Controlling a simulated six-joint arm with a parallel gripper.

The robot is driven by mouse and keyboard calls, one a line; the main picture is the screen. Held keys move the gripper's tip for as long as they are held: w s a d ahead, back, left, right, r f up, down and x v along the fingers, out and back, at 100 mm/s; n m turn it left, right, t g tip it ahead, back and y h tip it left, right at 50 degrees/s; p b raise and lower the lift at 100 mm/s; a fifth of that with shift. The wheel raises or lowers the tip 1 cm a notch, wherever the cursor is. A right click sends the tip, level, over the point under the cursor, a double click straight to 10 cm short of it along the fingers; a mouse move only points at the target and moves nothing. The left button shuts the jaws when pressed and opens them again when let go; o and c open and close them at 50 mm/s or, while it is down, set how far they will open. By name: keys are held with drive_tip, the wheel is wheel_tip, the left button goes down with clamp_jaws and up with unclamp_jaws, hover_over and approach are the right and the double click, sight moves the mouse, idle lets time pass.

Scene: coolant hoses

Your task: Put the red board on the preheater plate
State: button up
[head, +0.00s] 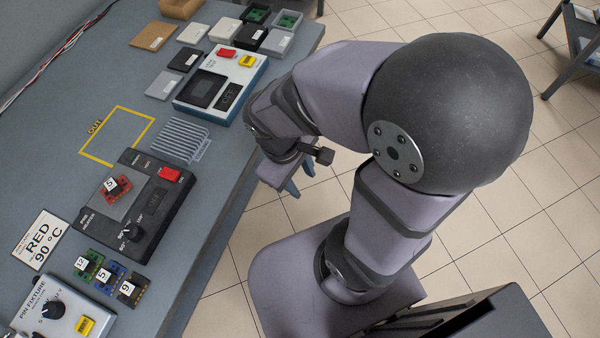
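The red board (115,189), with a white tag reading 5, lies on the grey plate (127,209) of the dark preheater (155,228). The preheater has a knob and a red button on its right side. My gripper (299,180) is past the right edge of the bench, over the floor, well apart from the red board. Its two fingers look spread, with nothing seen between them. Part of it is hidden by my arm.
A grey slotted rack (182,138) and a yellow OUT outline (117,136), empty, lie beyond the preheater. Several tagged boards (108,276) lie in front, near the pin fixture (55,312). A RED 90 °C card (40,240) lies left. A white tester (221,84) stands farther back.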

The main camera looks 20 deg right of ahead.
drive_tip(key=shift+w+d+r+m+y, duration=0.15)
drive_tip(key=shift+m+y, duration=0.45)
drive_tip(key=shift+m, duration=0.95)
drive_tip(key=shift+w+a+r+m+y, duration=0.15)
drive_tip(key=shift+m+y, duration=0.45)
drive_tip(key=shift+m, duration=0.95)
drive_tip(key=shift+d+f, duration=0.1)
wheel_tip(320, 180, up, 10)
drive_tip(key=p, duration=0.9)
drive_tip(key=shift+f, duration=0.25)
drive_tip(key=shift+f, duration=0.1)
